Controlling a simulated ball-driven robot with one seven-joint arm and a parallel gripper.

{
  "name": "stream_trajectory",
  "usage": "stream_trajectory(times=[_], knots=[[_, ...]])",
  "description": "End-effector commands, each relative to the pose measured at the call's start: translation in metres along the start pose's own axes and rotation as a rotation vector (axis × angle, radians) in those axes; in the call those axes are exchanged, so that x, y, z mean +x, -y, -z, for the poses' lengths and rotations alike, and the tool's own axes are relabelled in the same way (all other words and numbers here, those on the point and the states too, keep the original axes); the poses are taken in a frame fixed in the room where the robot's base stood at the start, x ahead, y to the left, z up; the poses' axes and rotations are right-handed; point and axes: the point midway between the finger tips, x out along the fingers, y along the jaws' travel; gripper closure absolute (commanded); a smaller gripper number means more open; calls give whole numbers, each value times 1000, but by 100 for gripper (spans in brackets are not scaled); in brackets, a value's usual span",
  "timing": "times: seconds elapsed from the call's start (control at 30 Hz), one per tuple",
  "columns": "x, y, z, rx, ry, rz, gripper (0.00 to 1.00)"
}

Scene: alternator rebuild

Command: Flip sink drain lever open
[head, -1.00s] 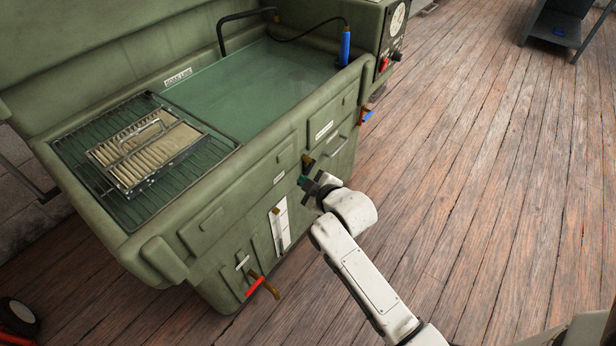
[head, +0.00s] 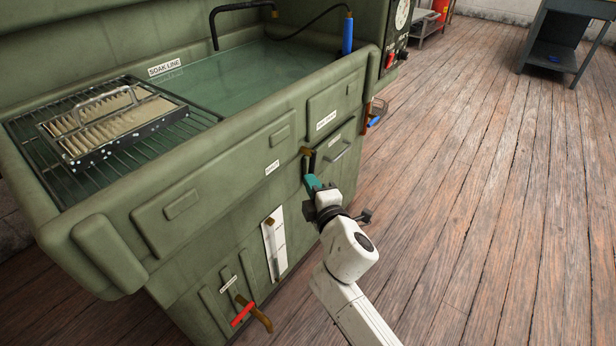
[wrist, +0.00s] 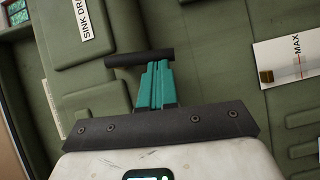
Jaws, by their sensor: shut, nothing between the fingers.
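The sink drain lever (head: 312,162) is a short dark handle by a brass fitting on the front of the green sink cabinet. In the wrist view, a dark bar (wrist: 125,60), apparently this lever, lies across the tips of my teal fingers, below a label starting "SINK DR" (wrist: 86,18). My gripper (head: 313,183) is shut and empty, its fingertips just below the lever. It also shows in the wrist view (wrist: 158,72). The fingertips look very close to the bar; I cannot tell whether they touch it. The fingers partly hide the lever's lower end.
A red lever (head: 243,313) with a brass spout sits low on the cabinet. A white level gauge (head: 275,243) is left of my gripper.

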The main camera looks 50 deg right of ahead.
Motion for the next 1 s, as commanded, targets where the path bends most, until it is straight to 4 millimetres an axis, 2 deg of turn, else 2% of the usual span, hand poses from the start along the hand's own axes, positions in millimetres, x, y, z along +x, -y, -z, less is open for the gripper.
stream_trajectory(times=[0.03,0.4,1.0], knots=[[1,7,-2,-22,1,-16,100],[5,5,-7,-118,0,-80,100],[5,4,-8,-127,1,-86,100]])
